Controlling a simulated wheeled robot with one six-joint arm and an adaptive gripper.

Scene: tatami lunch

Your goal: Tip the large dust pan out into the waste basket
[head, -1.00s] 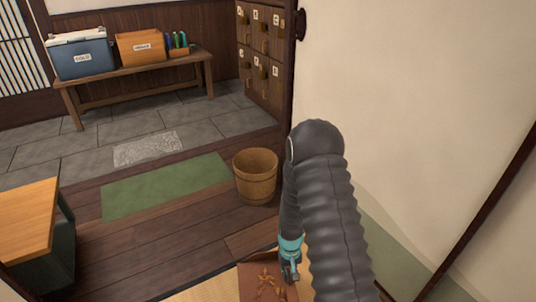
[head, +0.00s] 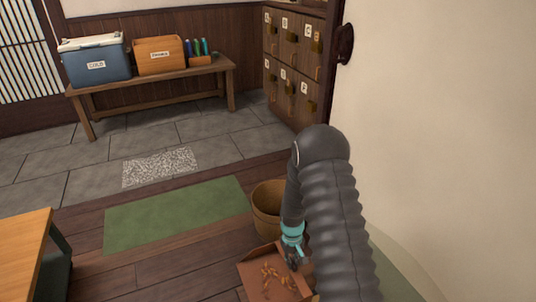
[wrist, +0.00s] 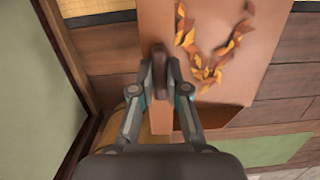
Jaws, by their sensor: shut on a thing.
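The large dust pan (head: 255,270) is a reddish-brown flat pan with several orange-yellow dry leaves (head: 277,279) lying on it. My gripper (head: 296,262) is shut on its dark handle, which shows clearly between the fingers in the wrist view (wrist: 162,75). The pan is held out over the wooden floor and looks roughly level. The leaves (wrist: 207,45) lie on the pan in the wrist view too. The wooden waste basket (head: 267,206) stands just beyond the pan in the head view, partly hidden by my arm.
A pale wall (head: 440,130) rises close on the right. A wooden table (head: 22,250) stands at the lower left. A green mat (head: 170,215) lies on the floor. A bench (head: 150,88) with a blue cooler (head: 95,66) and a box stands at the back beside cubby lockers (head: 290,75).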

